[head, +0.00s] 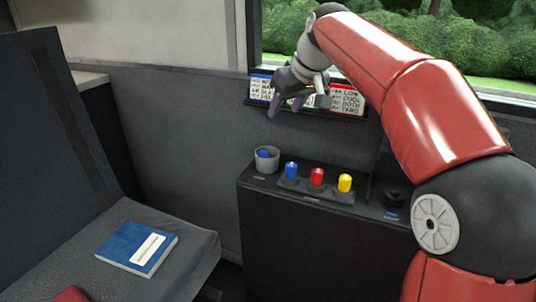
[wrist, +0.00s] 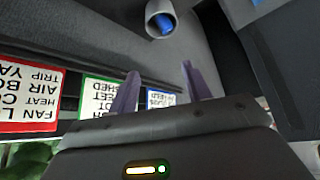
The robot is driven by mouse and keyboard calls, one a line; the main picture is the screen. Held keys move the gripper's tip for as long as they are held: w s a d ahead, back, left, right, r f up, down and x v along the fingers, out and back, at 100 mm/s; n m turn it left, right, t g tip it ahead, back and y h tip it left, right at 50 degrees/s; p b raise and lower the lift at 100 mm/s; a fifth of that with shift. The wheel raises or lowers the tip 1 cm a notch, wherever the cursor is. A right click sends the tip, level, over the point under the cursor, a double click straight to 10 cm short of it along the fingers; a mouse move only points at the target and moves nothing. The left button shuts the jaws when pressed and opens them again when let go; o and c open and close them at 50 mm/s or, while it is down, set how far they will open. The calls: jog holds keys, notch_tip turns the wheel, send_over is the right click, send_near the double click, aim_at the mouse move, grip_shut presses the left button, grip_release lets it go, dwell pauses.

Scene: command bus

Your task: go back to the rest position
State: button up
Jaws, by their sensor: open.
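My gripper (head: 287,106) is raised in front of the wall below the window in the head view. Its two fingers are apart in the wrist view (wrist: 159,84), with nothing between them. It hangs above and apart from the dark console (head: 300,225). My red arm reaches in from the right and hides part of the window and wall.
Printed cards in blue, green and red frames (head: 347,98) sit on a wall rack behind my gripper. A blue book (head: 137,248) lies on the grey seat (head: 190,250) at lower left. A dark round part (head: 393,197) sits at the console's right. Space above the console is clear.

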jog(key=s+d+f+m+h, duration=0.1)
jog(key=s+d+f, duration=0.4)
jog(key=s, duration=0.5)
jog(key=s+d+f+m+h, duration=0.1)
jog(key=s+d+f+m, duration=0.2)
jog(key=s, duration=0.7)
jog(key=s+d+f+m+h, duration=0.1)
jog(key=s+d+f+m, duration=0.2)
jog(key=s+d+f, duration=0.4)
jog(key=s+f, duration=0.3)
jog(key=s, duration=0.1)
jog(key=shift+f+h, duration=0.3)
jog(key=shift+h, duration=0.1)
